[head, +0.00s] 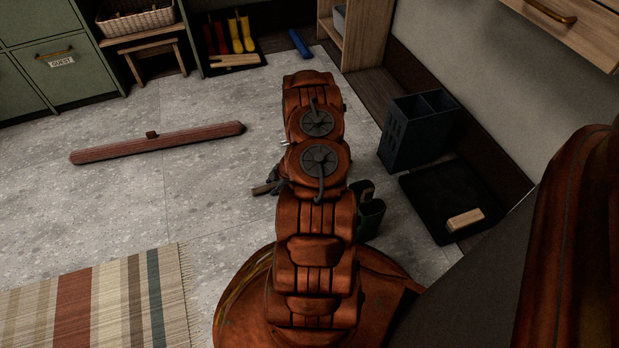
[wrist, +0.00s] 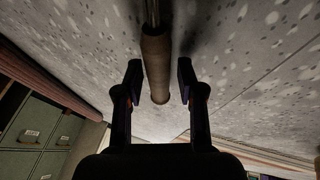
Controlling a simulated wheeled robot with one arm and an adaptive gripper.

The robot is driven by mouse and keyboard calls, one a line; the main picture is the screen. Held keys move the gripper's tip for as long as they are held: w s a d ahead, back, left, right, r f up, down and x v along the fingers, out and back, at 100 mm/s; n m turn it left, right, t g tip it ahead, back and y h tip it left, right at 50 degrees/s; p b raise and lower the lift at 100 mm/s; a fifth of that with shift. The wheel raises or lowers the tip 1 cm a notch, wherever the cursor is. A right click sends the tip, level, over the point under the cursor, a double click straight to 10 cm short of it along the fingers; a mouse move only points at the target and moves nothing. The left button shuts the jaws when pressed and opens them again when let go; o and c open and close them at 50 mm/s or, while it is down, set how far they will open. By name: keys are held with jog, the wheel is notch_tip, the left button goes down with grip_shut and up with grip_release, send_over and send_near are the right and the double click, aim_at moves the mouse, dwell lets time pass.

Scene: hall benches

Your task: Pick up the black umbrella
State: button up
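A brown, rounded handle on a thin metal shaft (wrist: 157,62) shows in the wrist view; no black cloth is visible, so I cannot confirm it is the black umbrella. My gripper (wrist: 160,76) is open, with one dark finger on each side of this handle. Visible gaps separate the handle from both fingers. In the head view my arm hides most of this area. A small brown end (head: 263,188) pokes out left of my arm beside the dark gripper parts; it may be the same handle.
Dark green boot-like items (head: 370,218) stand close right of my arm. A dark divided bin (head: 405,145) and a black tray (head: 425,190) with a wooden block stand by the wall. A long reddish roll (head: 158,144) lies on the floor, left. A striped rug (head: 100,300) lies front left.

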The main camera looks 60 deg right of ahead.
jog(key=shift+w+f, duration=0.15)
jog(key=shift+f, duration=0.2)
jog(key=shift+c, duration=0.3)
grip_shut()
